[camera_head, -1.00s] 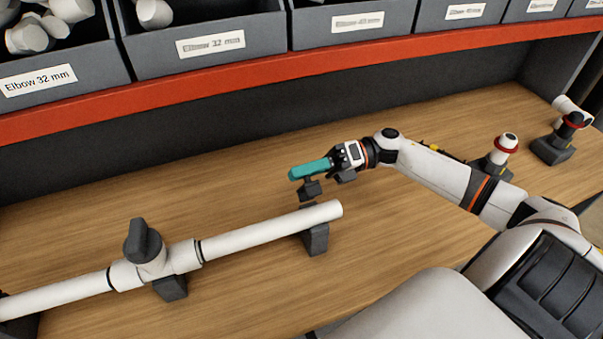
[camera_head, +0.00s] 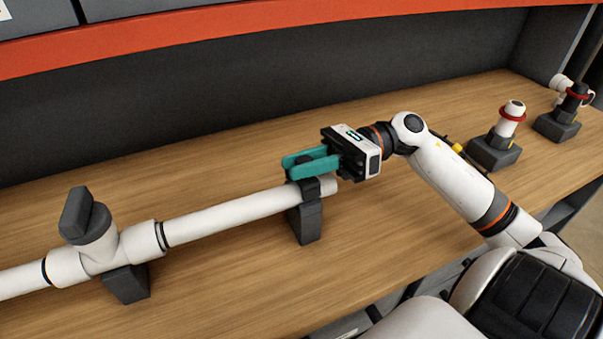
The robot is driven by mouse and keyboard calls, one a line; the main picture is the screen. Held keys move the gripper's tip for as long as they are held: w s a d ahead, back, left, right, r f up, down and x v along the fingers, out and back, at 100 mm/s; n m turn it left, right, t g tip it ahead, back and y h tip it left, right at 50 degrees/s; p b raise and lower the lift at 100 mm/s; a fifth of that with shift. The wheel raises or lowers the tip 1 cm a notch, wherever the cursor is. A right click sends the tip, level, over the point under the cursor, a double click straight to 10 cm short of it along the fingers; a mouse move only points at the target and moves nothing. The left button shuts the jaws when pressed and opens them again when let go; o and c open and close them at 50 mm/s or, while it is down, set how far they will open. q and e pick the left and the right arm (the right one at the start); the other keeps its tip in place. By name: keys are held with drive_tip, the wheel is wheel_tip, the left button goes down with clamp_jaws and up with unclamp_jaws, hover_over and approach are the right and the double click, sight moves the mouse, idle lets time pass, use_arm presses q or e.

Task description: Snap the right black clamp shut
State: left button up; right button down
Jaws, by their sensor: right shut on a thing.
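The right black clamp (camera_head: 306,222) stands on the wooden bench under the free right end of the white pipe (camera_head: 225,215). Its dark upper part lies over the top of the pipe; whether it is latched cannot be told. My right gripper (camera_head: 302,168), with teal fingers, is right at the top of this clamp, shut on it. The fingers partly hide the clamp's top. My left gripper is not in view.
A white valve with a dark grey knob (camera_head: 83,215) sits in the pipe line at left, over another black support (camera_head: 126,284). Fittings on dark stands (camera_head: 494,153) are at the far right. A red shelf edge (camera_head: 200,27) runs along the back.

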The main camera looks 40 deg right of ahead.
sight(306, 161)
drive_tip(key=shift+s+f+n+b, duration=0.25)
drive_tip(key=shift+n+b, duration=0.15)
drive_tip(key=shift+b, duration=0.15)
drive_tip(key=c, duration=1.2)
unclamp_jaws()
wheel_tip(306, 161, up, 10)
drive_tip(key=shift+r, duration=0.1)
